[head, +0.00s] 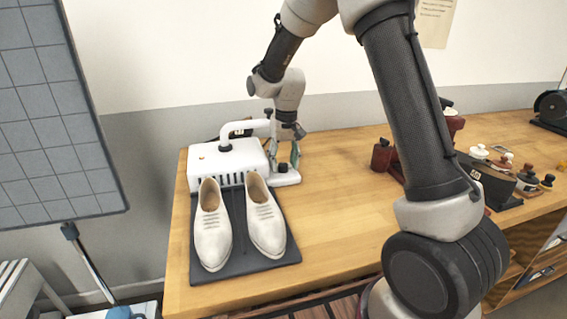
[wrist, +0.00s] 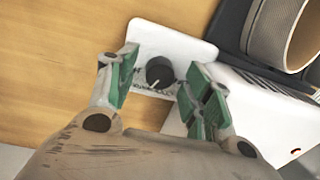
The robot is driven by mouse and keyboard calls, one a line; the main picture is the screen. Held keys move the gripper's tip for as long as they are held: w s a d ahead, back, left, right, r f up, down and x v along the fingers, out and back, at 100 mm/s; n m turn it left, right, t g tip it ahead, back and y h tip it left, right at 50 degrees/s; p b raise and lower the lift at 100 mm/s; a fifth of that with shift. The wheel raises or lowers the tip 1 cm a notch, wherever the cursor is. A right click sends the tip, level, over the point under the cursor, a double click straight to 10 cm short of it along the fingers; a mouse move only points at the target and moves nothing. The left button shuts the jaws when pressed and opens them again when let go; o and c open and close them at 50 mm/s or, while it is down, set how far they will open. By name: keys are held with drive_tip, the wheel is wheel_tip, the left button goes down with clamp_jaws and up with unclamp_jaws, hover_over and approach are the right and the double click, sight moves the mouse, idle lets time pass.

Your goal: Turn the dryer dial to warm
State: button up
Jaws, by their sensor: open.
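The dryer (head: 228,160) is a white box with a curved white pipe on top, at the left end of the wooden table. Its dial is a round black knob (wrist: 160,72) with a pale pointer mark, on a white plate (wrist: 176,42) beside the box. The knob also shows small in the head view (head: 283,168). Printing beside the knob is too small to read. My gripper (wrist: 158,84) is open, its green-padded fingers on either side of the knob and apart from it in the picture. Their height above the plate is hard to tell.
White shoes (head: 211,230) stand on a dark mat (head: 284,258) in front of the dryer. A dark red jar (head: 381,156) and a dark box with several small bottles (head: 490,180) stand to the right. The table between (head: 335,180) is clear.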

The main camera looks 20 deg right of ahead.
sight(285, 164)
wheel_tip(285, 164, up, 11)
drive_tip(key=shift+d+r, duration=0.15)
drive_tip(key=shift+d, duration=0.15)
drive_tip(key=s+d+r+t, duration=0.1)
drive_tip(key=s+d, duration=0.3)
drive_tip(key=s, duration=0.6)
drive_tip(key=s+d+r+t, duration=0.2)
drive_tip(key=s+d+r, duration=0.2)
drive_tip(key=s, duration=0.7)
drive_tip(key=s+d+r+t, duration=0.1)
drive_tip(key=s+d+r, duration=0.1)
drive_tip(key=s+d, duration=0.4)
drive_tip(key=s, duration=0.4)
drive_tip(key=shift+s+r+h, duration=0.3)
drive_tip(key=shift+s+r, duration=0.05)
drive_tip(key=shift+r, duration=0.05)
